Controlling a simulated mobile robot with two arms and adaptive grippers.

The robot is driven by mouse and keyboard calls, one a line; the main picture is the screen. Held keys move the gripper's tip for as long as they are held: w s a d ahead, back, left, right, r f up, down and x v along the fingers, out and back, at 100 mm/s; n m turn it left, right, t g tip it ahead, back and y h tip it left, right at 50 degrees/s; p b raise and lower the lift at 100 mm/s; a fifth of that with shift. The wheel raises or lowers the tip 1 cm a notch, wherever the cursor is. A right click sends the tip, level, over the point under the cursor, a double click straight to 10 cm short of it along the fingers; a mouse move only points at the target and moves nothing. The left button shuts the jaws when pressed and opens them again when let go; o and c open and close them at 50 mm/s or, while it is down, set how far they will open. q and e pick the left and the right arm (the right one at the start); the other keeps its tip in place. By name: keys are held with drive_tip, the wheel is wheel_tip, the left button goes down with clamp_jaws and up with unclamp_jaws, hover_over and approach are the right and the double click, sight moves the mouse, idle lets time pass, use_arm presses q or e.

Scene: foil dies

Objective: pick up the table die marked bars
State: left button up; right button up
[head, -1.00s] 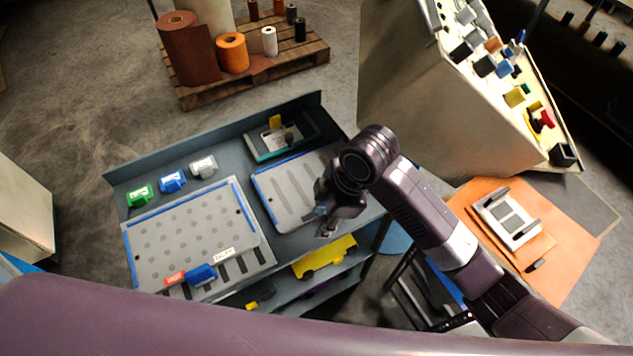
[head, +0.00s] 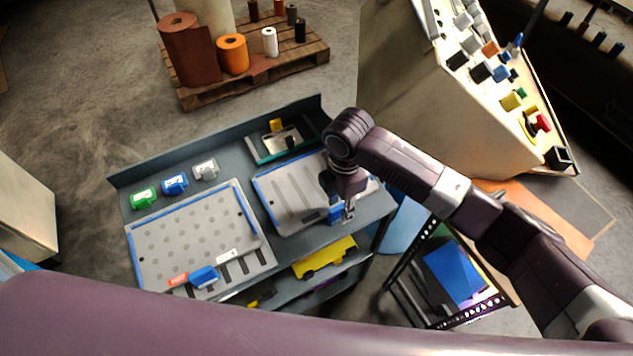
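A grey die plate with long bar-shaped slots (head: 285,200) lies on the right half of the blue-grey table (head: 225,177). It has a blue strip along its back edge and a blue block (head: 336,215) at its front right corner. My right gripper (head: 347,213) points down at this block, with its fingers against or just beside it. The arm covers the plate's right part, and the finger gap is too small to read. A second grey plate with round dots (head: 190,230) lies to the left, with its own blue block (head: 204,277). My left gripper is out of view.
Green (head: 143,198), blue (head: 175,183) and white (head: 205,169) small blocks stand along the back left. A grey-green tray (head: 283,146) sits behind the bars plate. A yellow piece (head: 325,258) lies on the lower shelf. A dark rack (head: 410,277) stands to the right.

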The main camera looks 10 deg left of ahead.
drive_tip(key=shift+f, duration=1.15)
clamp_jaws()
drive_tip(key=shift+w+a+r, duration=0.1)
drive_tip(key=shift+r, duration=0.05)
